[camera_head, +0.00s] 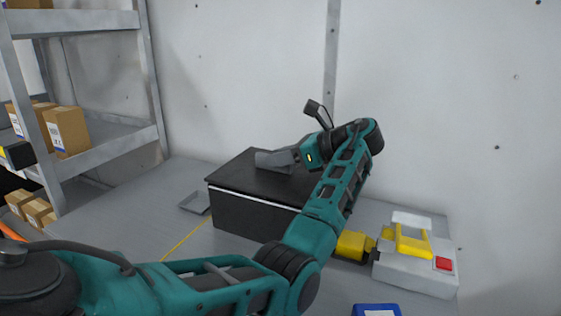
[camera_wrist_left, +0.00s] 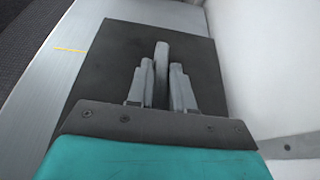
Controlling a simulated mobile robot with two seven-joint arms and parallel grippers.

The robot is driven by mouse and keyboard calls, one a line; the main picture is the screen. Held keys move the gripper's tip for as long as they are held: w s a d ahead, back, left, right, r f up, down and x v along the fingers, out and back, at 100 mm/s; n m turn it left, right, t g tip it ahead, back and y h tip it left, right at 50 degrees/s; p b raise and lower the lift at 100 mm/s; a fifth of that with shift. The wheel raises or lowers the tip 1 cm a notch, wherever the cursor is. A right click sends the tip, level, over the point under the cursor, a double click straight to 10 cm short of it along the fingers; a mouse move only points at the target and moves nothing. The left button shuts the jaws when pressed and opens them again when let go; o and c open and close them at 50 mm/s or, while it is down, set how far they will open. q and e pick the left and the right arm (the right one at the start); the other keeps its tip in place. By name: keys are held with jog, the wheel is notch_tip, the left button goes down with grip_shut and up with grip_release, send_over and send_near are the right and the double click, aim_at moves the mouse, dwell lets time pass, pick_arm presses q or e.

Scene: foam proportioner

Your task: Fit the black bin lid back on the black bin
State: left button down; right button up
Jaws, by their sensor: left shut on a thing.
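The black bin (camera_head: 245,215) stands on the grey worktop in the head view. The black bin lid (camera_head: 235,176) lies over its top and looks level, with a thin light line along the front edge. I cannot tell whether it is fully seated. My left gripper (camera_head: 268,160) is over the lid, shut on its grey handle. In the left wrist view the handle (camera_wrist_left: 161,58) stands between the two fingers, with the dark lid (camera_wrist_left: 105,60) spread below. My forearm hides the bin's right end. My right gripper is not in view.
A small grey tray (camera_head: 195,202) lies left of the bin. A yellow block (camera_head: 352,245) and a grey and yellow device with a red button (camera_head: 443,264) stand to the right. A blue item (camera_head: 376,310) is at the front. A shelf with cardboard boxes (camera_head: 68,130) is at left.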

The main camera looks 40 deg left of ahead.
pick_arm(q)
jog(key=c, duration=1)
grip_release()
jog(key=shift+f, duration=0.3)
jog(key=shift+w+d+r, duration=0.1)
jog(key=shift+d+r, duration=0.15)
jog(key=shift+d, duration=0.05)
jog(key=p+v, duration=0.1)
jog(key=v, duration=1)
jog(key=shift+d+r+p, duration=0.1)
jog(key=shift+d+p, duration=0.05)
jog(key=shift+p, duration=0.25)
